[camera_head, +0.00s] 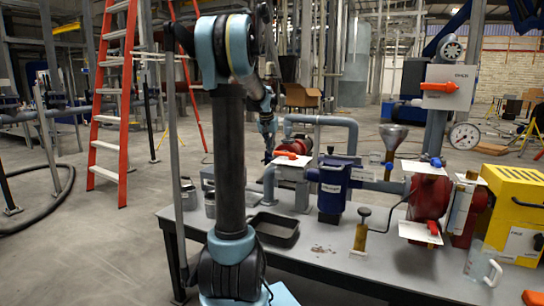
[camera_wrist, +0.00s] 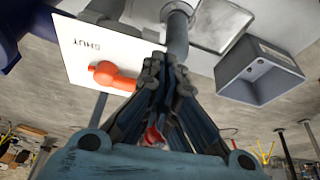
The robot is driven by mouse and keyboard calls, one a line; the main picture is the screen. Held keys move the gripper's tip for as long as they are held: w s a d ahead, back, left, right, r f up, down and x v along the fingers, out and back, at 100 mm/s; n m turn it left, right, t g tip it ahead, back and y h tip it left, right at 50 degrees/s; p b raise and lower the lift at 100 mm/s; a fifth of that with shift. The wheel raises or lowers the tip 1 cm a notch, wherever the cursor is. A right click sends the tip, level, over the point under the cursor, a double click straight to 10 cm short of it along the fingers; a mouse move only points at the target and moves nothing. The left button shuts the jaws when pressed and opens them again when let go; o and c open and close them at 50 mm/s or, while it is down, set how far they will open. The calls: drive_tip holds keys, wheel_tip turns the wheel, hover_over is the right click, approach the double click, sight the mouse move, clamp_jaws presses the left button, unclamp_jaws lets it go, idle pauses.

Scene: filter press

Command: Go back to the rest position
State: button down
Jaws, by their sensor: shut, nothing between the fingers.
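My gripper (camera_head: 269,152) is above the left part of the workbench (camera_head: 330,262), behind my arm in the head view. In the wrist view its fingers (camera_wrist: 165,62) are together with nothing between them. An orange valve handle (camera_wrist: 112,77) on a white plate marked SHUT (camera_wrist: 85,45) lies just left of the fingertips there. I cannot tell how wide the gap is. In the head view an orange handle on a white plate (camera_head: 293,155) shows just right of my gripper. My upper arm hides part of the bench's left end.
A black tray (camera_head: 274,230) and grey cans (camera_head: 210,204) are on the bench's left end. A blue filter (camera_head: 333,185), red pump (camera_head: 428,195), funnel (camera_head: 393,135) and yellow box (camera_head: 515,210) stand further right. An orange ladder (camera_head: 112,100) stands left. The floor at left is mostly clear.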

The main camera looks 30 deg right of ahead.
drive_tip(key=shift+v, duration=2.4)
drive_tip(key=s+a+f+n+y, duration=0.1)
drive_tip(key=s+a+f+n, duration=0.1)
drive_tip(key=s+a, duration=0.45)
drive_tip(key=s+a+f+n, duration=0.1)
drive_tip(key=s+a+f, duration=0.15)
drive_tip(key=a, duration=0.65)
drive_tip(key=s+a+f+n+y, duration=0.1)
drive_tip(key=s+a+f+n, duration=0.1)
drive_tip(key=s+a, duration=0.5)
drive_tip(key=s+a+f+n+y, duration=0.1)
drive_tip(key=s+a+f+n, duration=0.3)
drive_tip(key=s+a+f, duration=1)
drive_tip(key=s+f, duration=0.3)
drive_tip(key=s, duration=0.1)
drive_tip(key=shift+s+a+n+g, duration=0.2)
drive_tip(key=shift+s+n+g, duration=0.1)
drive_tip(key=shift+g, duration=0.1)
drive_tip(key=shift+d, duration=0.15)
